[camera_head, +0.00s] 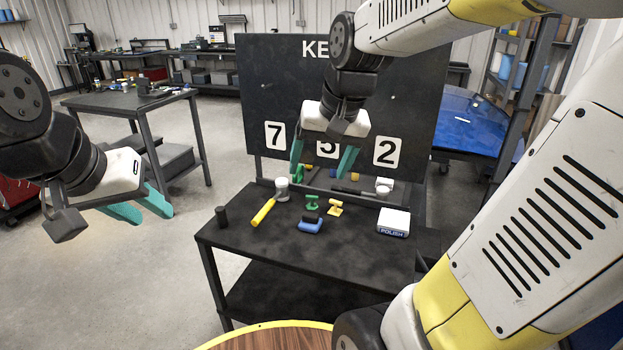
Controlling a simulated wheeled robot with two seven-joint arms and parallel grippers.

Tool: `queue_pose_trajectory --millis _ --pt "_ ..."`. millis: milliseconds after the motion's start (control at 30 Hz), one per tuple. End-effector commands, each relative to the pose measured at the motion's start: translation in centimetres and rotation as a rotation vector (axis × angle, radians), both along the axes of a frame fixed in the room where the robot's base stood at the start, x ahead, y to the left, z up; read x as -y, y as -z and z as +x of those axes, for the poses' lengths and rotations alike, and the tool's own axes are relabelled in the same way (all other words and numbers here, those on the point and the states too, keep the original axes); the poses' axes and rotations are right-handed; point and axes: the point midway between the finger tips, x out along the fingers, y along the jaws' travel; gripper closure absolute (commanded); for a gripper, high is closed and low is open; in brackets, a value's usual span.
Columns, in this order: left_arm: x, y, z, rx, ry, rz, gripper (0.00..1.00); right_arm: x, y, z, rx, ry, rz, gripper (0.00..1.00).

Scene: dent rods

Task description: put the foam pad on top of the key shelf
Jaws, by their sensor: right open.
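A small blue block with a black top (311,225), which looks like the foam pad, lies near the middle of the black table (275,248). A low dark ledge (350,197) runs along the back of the table below a board lettered "KE" (280,85), the rest of the word hidden by my arm; this may be the key shelf. My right gripper (322,170) is open and points down over the ledge, with nothing seen between its teal fingers. My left gripper (155,217) is open and empty, left of the table and over the floor.
A yellow-handled hammer (263,212), a dark cylinder (221,216), a green piece (312,202), a yellow piece (336,207) and a white "POLISH" box (393,223) lie around the block. Small items sit on the ledge. The table's front strip is clear.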

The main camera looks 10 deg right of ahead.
Motion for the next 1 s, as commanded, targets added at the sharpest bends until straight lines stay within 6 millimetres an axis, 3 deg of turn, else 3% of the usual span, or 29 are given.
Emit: queue_pose_trajectory --millis 33,100,300,467,1000 --pt "0.0 0.0 0.0 0.0 0.0 0.0 0.64 -0.2 -0.6 -2.0 0.048 -0.034 -0.002 0.23" --pt "0.0 0.0 0.0 0.0 0.0 0.0 0.64 -0.5 -0.9 -4.2 0.099 -0.083 -0.01 0.23" --pt "0.0 0.0 0.0 0.0 0.0 0.0 0.64 -1.1 -0.8 -8.1 0.197 -0.172 -0.03 0.23" --pt "0.0 0.0 0.0 0.0 0.0 0.0 0.64 -1.2 -0.6 -8.9 0.218 -0.193 -0.036 0.23" --pt "0.0 0.0 0.0 0.0 0.0 0.0 0.64 -1.2 -0.6 -8.9 0.218 -0.192 -0.036 0.23"
